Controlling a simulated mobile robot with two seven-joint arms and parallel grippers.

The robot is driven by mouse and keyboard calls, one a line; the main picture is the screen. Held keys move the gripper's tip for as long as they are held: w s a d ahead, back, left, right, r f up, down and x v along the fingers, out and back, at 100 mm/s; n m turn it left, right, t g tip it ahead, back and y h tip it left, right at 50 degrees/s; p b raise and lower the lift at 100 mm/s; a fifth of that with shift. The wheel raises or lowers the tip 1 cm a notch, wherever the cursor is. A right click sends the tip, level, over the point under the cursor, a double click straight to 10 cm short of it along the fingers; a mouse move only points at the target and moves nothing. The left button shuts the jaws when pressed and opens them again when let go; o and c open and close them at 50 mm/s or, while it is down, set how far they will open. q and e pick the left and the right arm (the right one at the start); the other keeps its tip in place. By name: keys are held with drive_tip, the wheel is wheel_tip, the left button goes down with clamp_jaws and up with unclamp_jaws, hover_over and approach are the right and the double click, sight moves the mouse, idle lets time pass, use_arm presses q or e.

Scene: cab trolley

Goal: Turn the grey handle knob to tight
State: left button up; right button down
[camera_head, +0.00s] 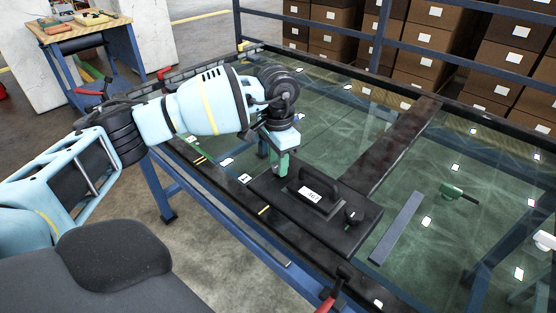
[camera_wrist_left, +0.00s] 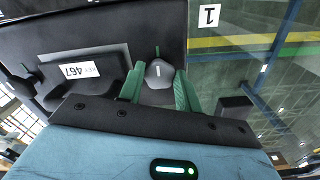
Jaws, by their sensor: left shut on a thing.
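The grey handle knob (camera_wrist_left: 158,74) shows in the left wrist view, with a pale line on its face and a small green mark just above it. It sits on a flat black plate (camera_head: 338,236) that lies across the frame's near edge. My left gripper (camera_wrist_left: 159,90) has its two green fingers on either side of the knob, shut on it. In the head view my left gripper (camera_head: 277,163) points down at the plate's far left end and hides the knob. My right gripper is not in view.
A black handle block (camera_head: 318,192) labelled 467 and a small dark knob (camera_head: 354,214) stand on the same plate. Blue rails and boxes stand behind.

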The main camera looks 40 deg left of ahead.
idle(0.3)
use_arm(q)
drive_tip(key=o, duration=1)
drive_tip(key=shift+r, duration=0.1)
wheel_tip(320, 180, up, 8)
drive_tip(key=shift+f, duration=0.15)
drive_tip(key=shift+f, duration=0.1)
